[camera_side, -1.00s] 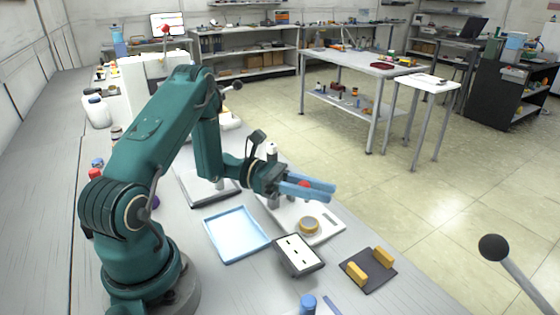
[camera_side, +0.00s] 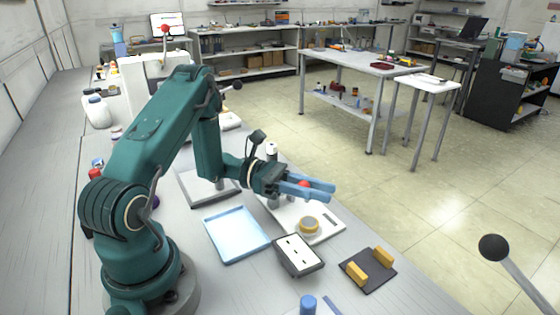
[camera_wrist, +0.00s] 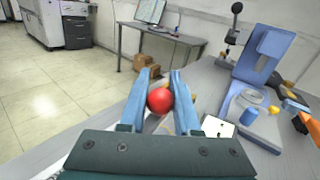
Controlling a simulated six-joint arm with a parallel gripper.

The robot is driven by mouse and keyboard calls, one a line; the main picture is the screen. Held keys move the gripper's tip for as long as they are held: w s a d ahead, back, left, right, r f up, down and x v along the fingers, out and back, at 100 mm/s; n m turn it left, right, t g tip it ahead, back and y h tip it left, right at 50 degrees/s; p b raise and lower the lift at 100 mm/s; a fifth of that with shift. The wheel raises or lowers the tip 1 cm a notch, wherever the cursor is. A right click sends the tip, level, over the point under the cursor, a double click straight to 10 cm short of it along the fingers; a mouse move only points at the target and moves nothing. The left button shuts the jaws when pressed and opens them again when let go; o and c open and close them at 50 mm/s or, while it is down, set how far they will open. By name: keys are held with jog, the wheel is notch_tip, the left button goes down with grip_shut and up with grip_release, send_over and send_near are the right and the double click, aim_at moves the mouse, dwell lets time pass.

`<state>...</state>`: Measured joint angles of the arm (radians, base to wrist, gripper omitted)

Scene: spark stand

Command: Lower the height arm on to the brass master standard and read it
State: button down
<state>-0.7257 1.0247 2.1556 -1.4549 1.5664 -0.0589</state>
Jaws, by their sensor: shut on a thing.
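My gripper (camera_side: 328,191) has two blue fingers, shut on a red ball knob (camera_side: 304,184). In the wrist view the knob (camera_wrist: 159,100) sits between the fingers (camera_wrist: 162,76). I take it to be the height arm's knob; the arm itself is mostly hidden by my gripper. Below and in front of the fingers, a round disc with a brass-coloured rim (camera_side: 309,225) rests on a white base plate (camera_side: 328,236). It may be the brass master standard. The knob is above the plate. I cannot tell whether the arm touches the disc, and no reading is legible.
A light blue tray (camera_side: 236,234) lies left of the plate. A white panel with dark slots (camera_side: 299,255) and a dark pad with two yellow blocks (camera_side: 368,270) lie in front. A black ball on a grey rod (camera_side: 494,248) stands at right. The wrist view shows a blue stand (camera_wrist: 262,58).

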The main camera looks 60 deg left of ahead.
jog(key=shift+d+f, duration=0.1)
jog(key=shift+d+f+y, duration=0.15)
jog(key=shift+f+y, duration=0.05)
jog(key=shift+y, duration=0.1)
jog(key=f+y, duration=0.1)
jog(key=d+f+m+g+y, duration=0.1)
jog(key=f+m, duration=0.1)
jog(key=f, duration=0.1)
jog(key=shift+d+g+y, duration=0.3)
jog(key=shift+g+y, duration=0.1)
jog(key=shift+f+y, duration=0.3)
jog(key=c, duration=0.6)
grip_release()
jog(key=shift+a, duration=0.1)
